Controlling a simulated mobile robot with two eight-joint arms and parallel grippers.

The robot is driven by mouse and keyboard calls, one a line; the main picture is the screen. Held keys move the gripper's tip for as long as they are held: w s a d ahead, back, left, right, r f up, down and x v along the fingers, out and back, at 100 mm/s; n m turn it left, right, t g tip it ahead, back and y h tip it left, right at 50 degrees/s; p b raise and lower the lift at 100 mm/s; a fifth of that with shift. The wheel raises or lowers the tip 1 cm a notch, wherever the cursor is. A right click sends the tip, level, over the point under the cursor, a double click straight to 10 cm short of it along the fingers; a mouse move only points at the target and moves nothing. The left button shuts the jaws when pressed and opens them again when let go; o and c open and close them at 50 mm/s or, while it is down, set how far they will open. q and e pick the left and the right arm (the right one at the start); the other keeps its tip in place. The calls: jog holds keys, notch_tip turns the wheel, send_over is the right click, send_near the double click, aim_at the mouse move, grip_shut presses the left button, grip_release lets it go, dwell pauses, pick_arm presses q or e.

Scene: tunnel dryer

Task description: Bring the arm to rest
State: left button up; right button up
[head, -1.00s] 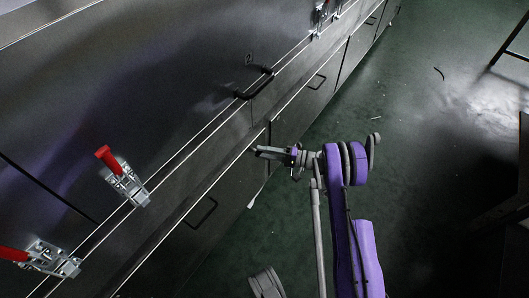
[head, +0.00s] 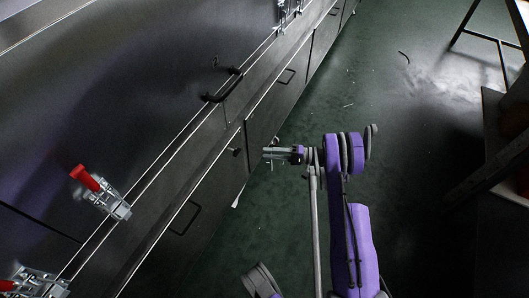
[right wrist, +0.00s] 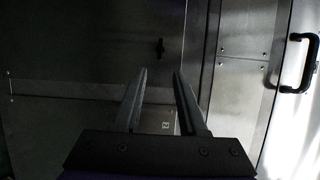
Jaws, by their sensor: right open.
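My right gripper (head: 268,153) is in the middle of the head view, on a purple and grey arm, over the green floor just right of the dryer's front. In the right wrist view its two fingers (right wrist: 160,75) stand apart with nothing between them. It touches nothing that I can see. The steel dryer (head: 110,95) fills the left side of the head view. My left gripper is not in view.
Toggle clamps with red handles, one of them whole (head: 101,192), sit on the dryer's edge at lower left. A black handle (head: 222,86) shows on the panel, also in the right wrist view (right wrist: 302,63). A table frame (head: 487,40) stands at right. Open floor (head: 410,105) lies between.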

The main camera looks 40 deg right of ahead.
dwell(0.5)
jog(key=w+a+r+n+g+h, duration=0.1)
jog(key=a+r+g+h, duration=0.15)
jog(key=a+r, duration=0.45)
jog(key=a+r+n+g+h, duration=0.1)
jog(key=a+r+g+h, duration=0.2)
jog(key=a, duration=0.8)
jog(key=s+a+r+n+g+h, duration=0.1)
jog(key=s+a+r+n+h, duration=0.1)
jog(key=s, duration=0.6)
jog(key=s+a+r+n+g+h, duration=0.1)
jog(key=s+a+r+n+h, duration=0.15)
jog(key=s, duration=0.45)
jog(key=s+a+r+n+g+h, duration=0.1)
jog(key=s+a+n+h, duration=0.15)
jog(key=s, duration=0.55)
pick_arm(q)
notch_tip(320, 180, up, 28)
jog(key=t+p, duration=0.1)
jog(key=p, duration=2.3)
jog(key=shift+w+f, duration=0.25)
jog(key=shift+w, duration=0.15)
pick_arm(e)
notch_tip(320, 180, up, 27)
jog(key=d+t, duration=0.1)
jog(key=shift+w+r, duration=0.15)
jog(key=shift+d, duration=0.1)
